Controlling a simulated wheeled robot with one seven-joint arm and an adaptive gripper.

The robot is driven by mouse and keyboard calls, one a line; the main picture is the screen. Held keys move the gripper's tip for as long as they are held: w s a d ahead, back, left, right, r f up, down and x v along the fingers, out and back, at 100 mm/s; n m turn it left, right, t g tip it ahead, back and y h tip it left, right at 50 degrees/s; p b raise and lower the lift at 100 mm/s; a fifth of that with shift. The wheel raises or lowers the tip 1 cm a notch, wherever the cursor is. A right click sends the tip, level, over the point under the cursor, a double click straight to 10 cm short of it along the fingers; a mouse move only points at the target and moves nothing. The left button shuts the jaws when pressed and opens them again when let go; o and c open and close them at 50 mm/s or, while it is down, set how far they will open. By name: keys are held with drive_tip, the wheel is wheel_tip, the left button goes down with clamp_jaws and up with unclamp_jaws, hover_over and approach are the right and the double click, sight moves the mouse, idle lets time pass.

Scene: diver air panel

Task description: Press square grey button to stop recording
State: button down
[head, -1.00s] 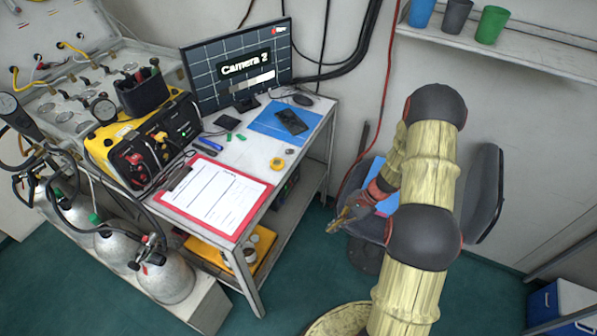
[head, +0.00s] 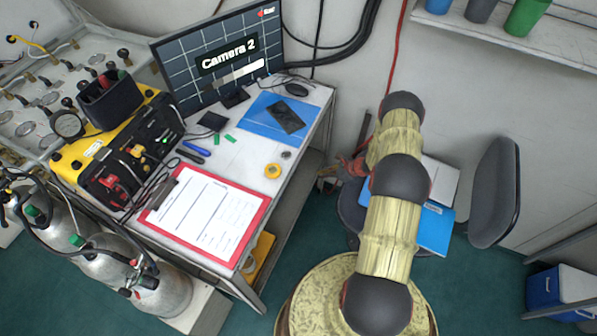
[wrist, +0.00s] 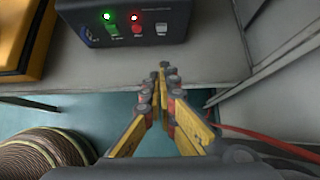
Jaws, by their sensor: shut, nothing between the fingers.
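In the wrist view a dark control box (wrist: 135,50) sits on a grey surface at the top. On it are a green button (wrist: 113,30) and a red button (wrist: 137,28), each with a lit lamp above, and a small square grey button (wrist: 162,28) to their right. My gripper (wrist: 163,70) is shut and empty, its tips pointing at the box, below the grey button in the picture and apart from it. In the head view my gripper (head: 328,183) is beside the table's right side. The box cannot be made out there.
The monitor (head: 220,58) shows "Camera 2" and a red mark at its top right. The table (head: 232,155) holds a red clipboard (head: 258,225) and yellow tape (head: 272,170). A chair (head: 497,192) stands right of my arm. A red cable (wrist: 270,135) runs right of my gripper.

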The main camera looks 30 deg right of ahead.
drive_tip(key=shift+w, duration=0.1)
drive_tip(key=b+x, duration=0.2)
drive_tip(key=x, duration=0.8)
drive_tip(key=shift+a+f+b, duration=0.1)
drive_tip(key=shift+f+b, duration=0.15)
drive_tip(key=shift+b, duration=0.05)
drive_tip(key=shift+w+a+r, duration=0.15)
drive_tip(key=shift+w+a, duration=0.55)
drive_tip(key=shift+w, duration=0.3)
drive_tip(key=shift+w+a+r+b, duration=0.1)
drive_tip(key=shift+w+a+b, duration=0.25)
drive_tip(key=shift+w+a, duration=0.15)
